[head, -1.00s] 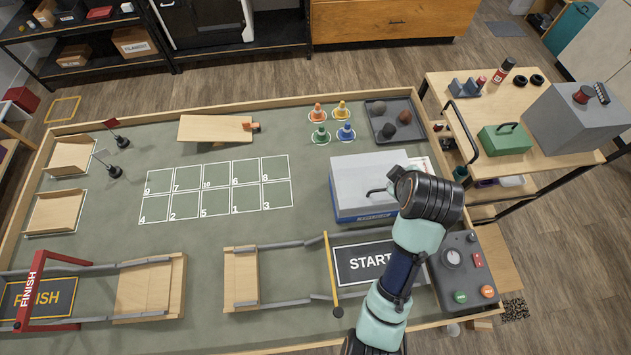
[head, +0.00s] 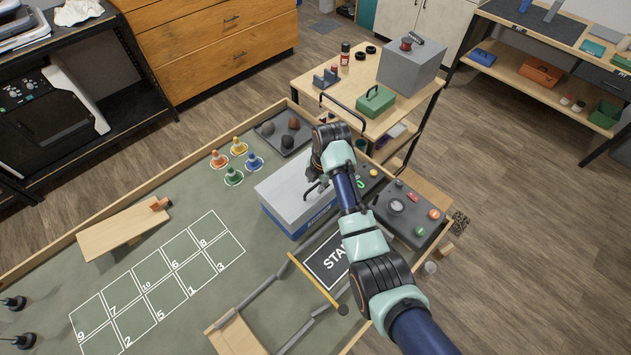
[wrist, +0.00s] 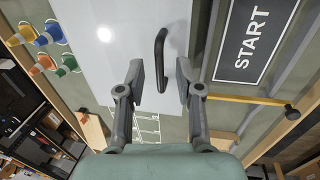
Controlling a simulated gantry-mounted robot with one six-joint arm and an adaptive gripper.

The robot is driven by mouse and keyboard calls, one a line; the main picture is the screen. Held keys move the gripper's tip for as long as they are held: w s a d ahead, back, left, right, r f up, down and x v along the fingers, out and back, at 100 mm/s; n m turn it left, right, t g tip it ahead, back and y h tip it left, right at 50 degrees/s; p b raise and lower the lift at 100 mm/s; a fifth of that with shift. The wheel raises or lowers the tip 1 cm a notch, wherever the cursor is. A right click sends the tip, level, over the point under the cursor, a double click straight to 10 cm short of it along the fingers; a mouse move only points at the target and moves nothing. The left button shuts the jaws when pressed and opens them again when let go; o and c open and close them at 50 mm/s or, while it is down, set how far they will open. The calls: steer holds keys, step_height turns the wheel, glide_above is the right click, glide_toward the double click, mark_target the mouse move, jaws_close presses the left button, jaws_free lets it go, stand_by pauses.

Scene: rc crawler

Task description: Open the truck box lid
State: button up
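The truck box (head: 300,221) is a grey and blue box on the green table, beside the START mat. Its pale grey lid (head: 283,191) lies flat and looks closed. A curved black handle stands on the lid; in the wrist view the handle (wrist: 159,58) runs up from between the fingertips. My gripper (wrist: 160,75) is open over the lid, with one finger on each side of the handle's lower end. I see no finger contact with the handle. In the head view my wrist hides part of the lid and most of the gripper.
A control box (head: 408,212) with buttons stands right of the truck box. A dark tray of rocks (head: 270,131) and several small cones (head: 238,147) are behind it. The START mat (head: 328,262) and a yellow bar (head: 317,283) lie in front.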

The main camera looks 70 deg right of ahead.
steer(key=shift+f, duration=0.35)
steer(key=shift+w, duration=0.1)
steer(key=shift+c, duration=0.3)
jaws_close()
